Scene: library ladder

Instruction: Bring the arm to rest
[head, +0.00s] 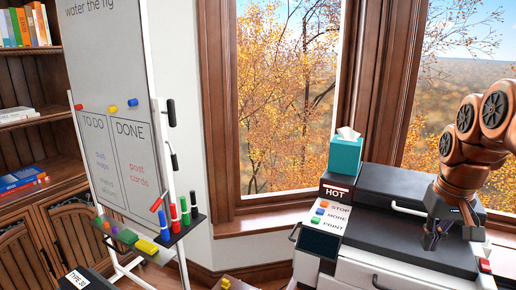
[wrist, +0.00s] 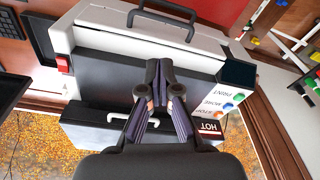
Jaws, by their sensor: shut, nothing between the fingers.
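My gripper (wrist: 159,65) is shut and empty in the wrist view, its two fingers together above the dark lid of a printer-like machine (wrist: 95,75). In the head view my gripper (head: 432,238) points down over the machine's dark top (head: 385,240) at the right, below my copper-coloured arm. I cannot tell whether the fingertips touch the lid.
The machine has a HOT sign (head: 335,191), a button panel (head: 328,220) and handles. A whiteboard (head: 115,100) with a tray of markers (head: 175,232) stands at left, before bookshelves (head: 25,130). Windows are behind.

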